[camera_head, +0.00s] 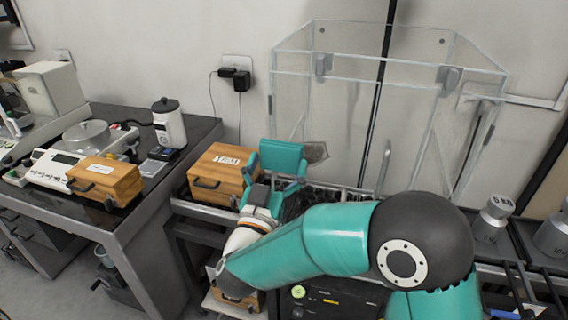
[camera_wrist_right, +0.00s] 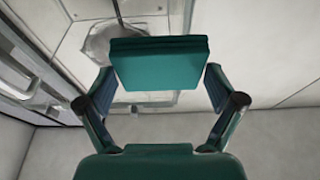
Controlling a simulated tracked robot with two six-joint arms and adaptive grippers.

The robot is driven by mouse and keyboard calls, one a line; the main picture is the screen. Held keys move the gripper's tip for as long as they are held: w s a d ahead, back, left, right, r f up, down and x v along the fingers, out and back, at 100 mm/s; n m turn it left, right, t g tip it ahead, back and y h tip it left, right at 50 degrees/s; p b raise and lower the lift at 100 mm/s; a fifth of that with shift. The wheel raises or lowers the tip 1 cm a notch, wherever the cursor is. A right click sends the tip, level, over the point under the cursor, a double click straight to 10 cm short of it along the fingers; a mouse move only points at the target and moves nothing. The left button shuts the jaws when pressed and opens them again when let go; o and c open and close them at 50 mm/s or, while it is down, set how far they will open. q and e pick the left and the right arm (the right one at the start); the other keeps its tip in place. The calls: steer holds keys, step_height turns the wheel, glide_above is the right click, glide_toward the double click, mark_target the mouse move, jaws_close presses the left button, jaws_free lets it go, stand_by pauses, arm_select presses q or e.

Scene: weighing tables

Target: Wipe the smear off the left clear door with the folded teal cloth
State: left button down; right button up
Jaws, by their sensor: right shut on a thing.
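The folded teal cloth (camera_head: 283,156) is a flat slab held upright in my right gripper (camera_head: 273,172). In the right wrist view, the cloth (camera_wrist_right: 160,63) sits between the two fingers of the gripper (camera_wrist_right: 160,85), which is shut on it. The left clear door (camera_head: 296,105) is on the left side of the clear enclosure. A grey smear (camera_head: 316,152) shows just right of the cloth. In the right wrist view the smear (camera_wrist_right: 108,40) is partly hidden behind the cloth. I cannot tell whether the cloth touches the door. My left gripper is not in view.
A wooden case (camera_head: 220,165) stands close to the left of my right gripper. Another wooden case (camera_head: 105,180), a balance and a white canister (camera_head: 168,125) are on the left table. Metal weights (camera_head: 492,220) stand at the right. My right arm hides much of the middle table.

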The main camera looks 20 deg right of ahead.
mark_target(296, 165)
steer(key=shift+w+d, duration=0.55)
steer(key=shift+w, duration=0.25)
steer(key=shift+s+d+f+b, duration=0.1)
steer(key=shift+s+d+b, duration=0.5)
steer(key=shift+d+b, duration=0.15)
steer(key=shift+s+d, duration=0.5)
steer(key=shift+d, duration=0.15)
